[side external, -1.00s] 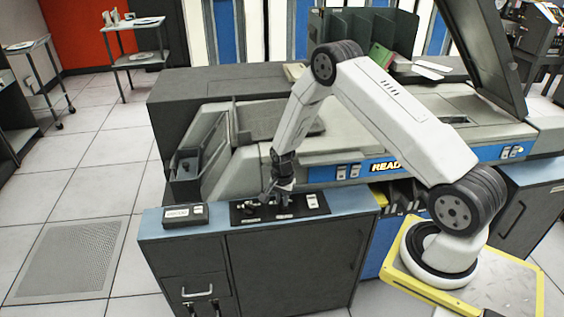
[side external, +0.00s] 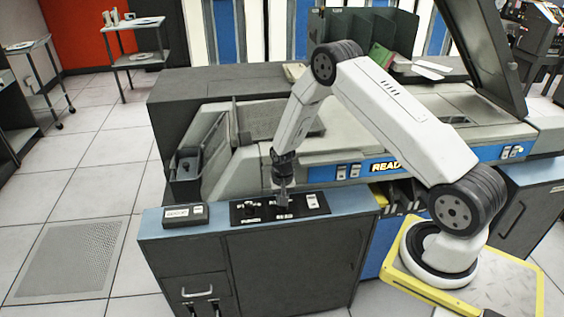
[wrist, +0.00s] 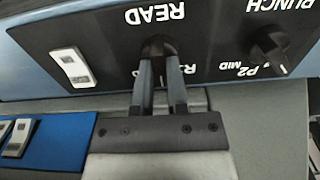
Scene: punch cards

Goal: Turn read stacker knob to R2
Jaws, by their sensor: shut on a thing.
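The read stacker knob (wrist: 157,45) is a dark round knob on the black panel (wrist: 105,25), beside the upside-down READ label in the wrist view. My gripper (wrist: 159,66) is shut on it, with one finger on each side. A finger partly covers the small lettering by the knob; only an R shows clearly, so I cannot read the knob's setting. In the side view my gripper (side external: 283,206) points down onto the panel (side external: 318,207) and hides most of the knob.
The punch knob (wrist: 268,45) sits to the right in the wrist view, near P2 and MID markings. A white rocker switch (wrist: 71,66) is on the left of the panel. A small box (side external: 184,215) stands on the cabinet's blue top, left of the panel.

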